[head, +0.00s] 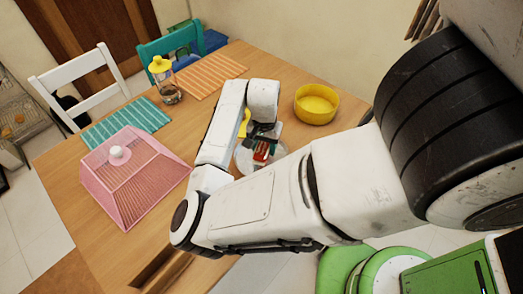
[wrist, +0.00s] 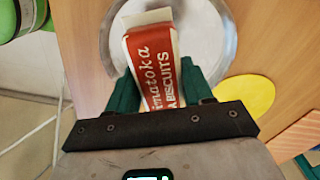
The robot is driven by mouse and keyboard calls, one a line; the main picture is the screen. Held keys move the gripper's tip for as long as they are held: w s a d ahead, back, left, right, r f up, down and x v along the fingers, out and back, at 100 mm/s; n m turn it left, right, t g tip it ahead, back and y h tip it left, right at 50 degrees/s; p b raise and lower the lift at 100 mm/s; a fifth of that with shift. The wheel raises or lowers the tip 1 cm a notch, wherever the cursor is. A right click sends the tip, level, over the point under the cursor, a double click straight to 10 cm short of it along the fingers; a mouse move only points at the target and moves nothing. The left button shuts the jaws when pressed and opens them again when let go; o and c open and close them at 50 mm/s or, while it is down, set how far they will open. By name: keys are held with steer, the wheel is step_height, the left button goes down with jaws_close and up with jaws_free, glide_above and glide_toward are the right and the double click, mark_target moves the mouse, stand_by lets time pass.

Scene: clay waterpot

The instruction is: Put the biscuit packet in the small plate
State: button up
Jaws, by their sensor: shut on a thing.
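The biscuit packet (wrist: 155,62) is red and white with "BISCUITS" lettering, and it stands between the green fingers of my gripper (wrist: 161,84) in the wrist view. My gripper is shut on it. The small plate (wrist: 228,32) is round and silvery and shows behind and around the far end of the packet. In the head view my gripper (head: 264,135) points down over the plate (head: 280,152), with part of the packet (head: 262,153) below it. My arm hides part of the plate. I cannot tell whether the packet touches it.
A yellow bowl (head: 316,104) stands right of the plate. A flat yellow disc (wrist: 246,103) lies beside the plate. A pink mesh cover (head: 133,178), a yellow-lidded jar (head: 168,92), and teal (head: 124,124) and orange (head: 211,73) striped mats lie left and behind.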

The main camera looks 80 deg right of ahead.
mark_target(262, 152)
steer(key=shift+w+d+f, duration=0.3)
steer(key=shift+f, duration=0.2)
steer(key=shift+w+d+f, duration=0.1)
steer(key=shift+d+f, duration=0.05)
steer(key=shift+f, duration=1.6)
steer(key=shift+f, duration=0.1)
steer(key=o, duration=1.1)
step_height(262, 152, up, 12)
steer(key=shift+r, duration=0.15)
